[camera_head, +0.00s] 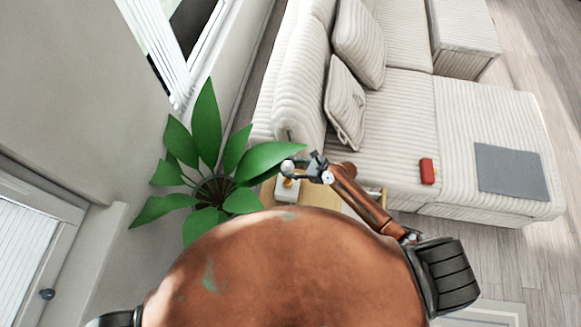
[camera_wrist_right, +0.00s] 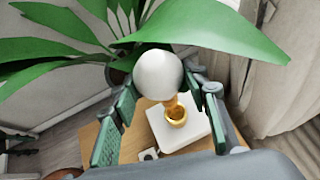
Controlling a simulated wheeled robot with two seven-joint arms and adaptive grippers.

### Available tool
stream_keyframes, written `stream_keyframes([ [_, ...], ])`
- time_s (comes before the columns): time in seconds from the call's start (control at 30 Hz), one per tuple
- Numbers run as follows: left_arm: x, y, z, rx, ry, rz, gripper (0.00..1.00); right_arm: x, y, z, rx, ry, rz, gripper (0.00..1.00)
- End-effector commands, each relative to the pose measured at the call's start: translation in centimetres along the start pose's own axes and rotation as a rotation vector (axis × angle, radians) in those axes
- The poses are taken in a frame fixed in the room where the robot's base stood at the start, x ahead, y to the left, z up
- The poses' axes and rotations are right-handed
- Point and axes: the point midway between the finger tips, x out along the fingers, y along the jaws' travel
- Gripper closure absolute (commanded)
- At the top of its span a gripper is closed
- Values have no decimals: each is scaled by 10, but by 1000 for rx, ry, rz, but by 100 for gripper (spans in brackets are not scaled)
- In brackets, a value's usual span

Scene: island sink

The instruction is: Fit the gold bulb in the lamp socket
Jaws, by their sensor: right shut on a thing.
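The gold bulb (camera_wrist_right: 158,74) has a white globe and a gold base, which points down toward the lamp socket. It also shows small in the head view (camera_head: 288,165). My right gripper (camera_head: 294,171) is shut on the bulb, with its fingers on either side of the globe. The lamp socket (camera_wrist_right: 177,122) is a gold cup on a white block-like lamp base (camera_wrist_right: 192,133). The bulb's gold base appears at the socket's mouth in the wrist view; I cannot tell whether they touch. My left gripper is out of view.
The lamp stands on a small wooden table (camera_head: 318,197). A large-leaved plant (camera_head: 207,130) is close behind and left, with a leaf reaching over the bulb. A pale ribbed sofa (camera_head: 395,135) lies to the right, with a red object (camera_head: 427,171) and a grey cloth (camera_head: 510,171) on it.

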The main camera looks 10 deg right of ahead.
Motion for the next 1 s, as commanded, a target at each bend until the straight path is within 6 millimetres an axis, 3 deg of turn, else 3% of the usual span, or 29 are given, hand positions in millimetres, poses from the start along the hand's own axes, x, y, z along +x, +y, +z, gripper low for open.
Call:
stream_keyframes([
  [1.0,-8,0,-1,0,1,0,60,0,0,0,1,-1,0,85],
])
